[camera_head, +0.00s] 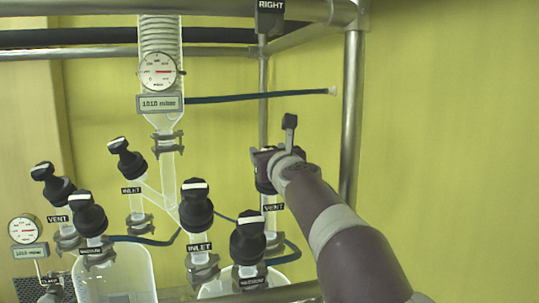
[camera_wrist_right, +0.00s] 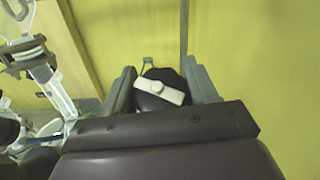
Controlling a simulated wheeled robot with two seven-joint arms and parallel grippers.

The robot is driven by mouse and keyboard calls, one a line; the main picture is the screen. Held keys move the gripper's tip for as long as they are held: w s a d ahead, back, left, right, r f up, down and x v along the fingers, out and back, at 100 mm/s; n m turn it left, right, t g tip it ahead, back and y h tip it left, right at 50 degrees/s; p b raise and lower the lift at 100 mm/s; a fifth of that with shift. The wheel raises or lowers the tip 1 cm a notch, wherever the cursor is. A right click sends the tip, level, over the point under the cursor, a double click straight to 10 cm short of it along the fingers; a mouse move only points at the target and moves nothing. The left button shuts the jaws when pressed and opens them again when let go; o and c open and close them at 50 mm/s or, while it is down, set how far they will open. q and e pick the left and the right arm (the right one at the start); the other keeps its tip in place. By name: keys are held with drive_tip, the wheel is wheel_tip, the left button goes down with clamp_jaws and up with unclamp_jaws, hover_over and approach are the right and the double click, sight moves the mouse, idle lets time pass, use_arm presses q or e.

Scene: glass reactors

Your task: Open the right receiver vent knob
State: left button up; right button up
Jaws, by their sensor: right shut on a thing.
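The right receiver vent knob (camera_wrist_right: 160,88) is black with a white bar handle. In the right wrist view it sits between the two fingers of my right gripper (camera_wrist_right: 158,90), with its bar lying roughly crosswise and slightly tilted. In the head view my right gripper (camera_head: 267,160) is at this knob, above a "VENT" label (camera_head: 273,207) on a glass stem. The gripper and arm hide most of the knob there. The gripper is shut on the knob. My left gripper is in neither view.
Left of my gripper stand black knobs: an inlet knob (camera_head: 197,205) and a vacuum knob (camera_head: 248,238) close by, another vent knob (camera_head: 55,186) farther left. A glass column with a gauge (camera_head: 157,71) rises behind. A metal post (camera_head: 351,110) stands just right of the gripper.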

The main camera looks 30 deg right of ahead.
idle(0.3)
drive_tip(key=o, duration=1)
drive_tip(key=shift+c, duration=0.2)
drive_tip(key=b+v, duration=0.2)
drive_tip(key=v, duration=1)
drive_tip(key=shift+s, duration=0.35)
drive_tip(key=shift+a, duration=0.1)
